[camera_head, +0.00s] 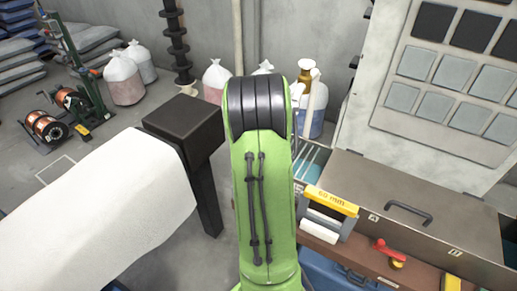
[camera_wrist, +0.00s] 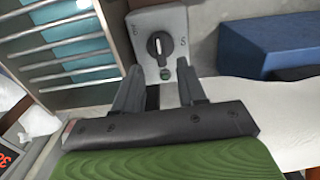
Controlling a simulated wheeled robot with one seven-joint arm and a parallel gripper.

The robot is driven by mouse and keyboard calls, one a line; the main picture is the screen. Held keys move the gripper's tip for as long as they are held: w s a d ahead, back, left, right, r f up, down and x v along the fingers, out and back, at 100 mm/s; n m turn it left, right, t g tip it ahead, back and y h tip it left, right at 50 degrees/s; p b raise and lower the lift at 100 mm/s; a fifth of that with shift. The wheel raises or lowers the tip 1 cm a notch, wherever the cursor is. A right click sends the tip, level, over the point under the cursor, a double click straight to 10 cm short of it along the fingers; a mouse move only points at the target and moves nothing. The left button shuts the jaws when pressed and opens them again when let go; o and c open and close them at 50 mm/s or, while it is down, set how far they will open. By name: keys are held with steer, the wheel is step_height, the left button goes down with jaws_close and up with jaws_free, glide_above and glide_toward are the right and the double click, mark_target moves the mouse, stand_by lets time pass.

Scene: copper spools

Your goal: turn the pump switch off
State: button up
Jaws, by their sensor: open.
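In the wrist view, a grey switch plate (camera_wrist: 178,22) carries a round black rotary knob (camera_wrist: 158,45) with a light mark on it. In the head view my green arm fills the middle, and I cannot make out the switch or my gripper.
In the wrist view, a metal rack (camera_wrist: 62,48) is left of the plate and a blue box (camera_wrist: 270,45) right. In the head view, a brown case (camera_head: 420,215), a red-handled part (camera_head: 388,250) and a yellow-labelled holder (camera_head: 331,200) stand right; a black block (camera_head: 185,120) stands left.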

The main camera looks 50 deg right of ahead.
step_height(320, 180, up, 10)
steer(key=p, duration=0.1)
steer(key=shift+r, duration=0.25)
